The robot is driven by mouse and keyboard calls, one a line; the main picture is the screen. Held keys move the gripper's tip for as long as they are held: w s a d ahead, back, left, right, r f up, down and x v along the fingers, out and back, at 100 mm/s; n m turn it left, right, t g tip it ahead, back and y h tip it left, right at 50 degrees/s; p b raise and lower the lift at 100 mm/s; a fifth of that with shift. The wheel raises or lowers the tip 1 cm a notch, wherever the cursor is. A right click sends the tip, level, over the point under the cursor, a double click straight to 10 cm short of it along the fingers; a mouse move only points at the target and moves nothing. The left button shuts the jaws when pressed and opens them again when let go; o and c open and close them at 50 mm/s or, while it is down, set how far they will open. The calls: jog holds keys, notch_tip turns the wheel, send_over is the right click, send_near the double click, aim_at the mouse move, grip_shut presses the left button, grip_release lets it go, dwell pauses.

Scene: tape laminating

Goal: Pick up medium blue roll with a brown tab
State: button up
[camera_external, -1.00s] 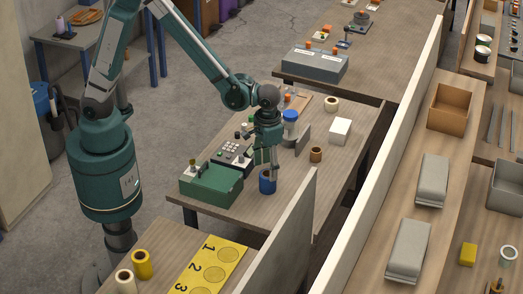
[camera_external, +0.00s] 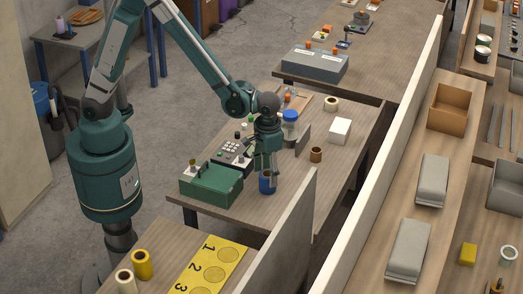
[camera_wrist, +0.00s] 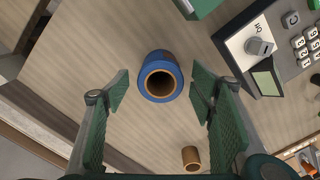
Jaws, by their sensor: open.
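The blue roll (camera_external: 267,184) stands upright on the table, right of the green box. In the wrist view the blue roll (camera_wrist: 160,76) shows its open brown core from above, with a brownish patch on its far side. My gripper (camera_external: 268,181) points down over the roll in the external view and partly hides it. In the wrist view my gripper (camera_wrist: 159,96) is open, with one green finger on each side of the roll and a gap on both sides. The fingers do not visibly touch it.
A green box (camera_external: 211,185) and a keypad device (camera_external: 232,153) stand left of the roll. A brown roll (camera_external: 316,154), a white box (camera_external: 340,131) and a cream roll (camera_external: 331,104) stand further right. A low grey wall (camera_external: 283,229) rises in front of the table.

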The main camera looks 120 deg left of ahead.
jog(key=shift+a+f, duration=0.1)
jog(key=shift+f, duration=2.4)
jog(key=shift+c, duration=0.6)
jog(key=c, duration=0.9)
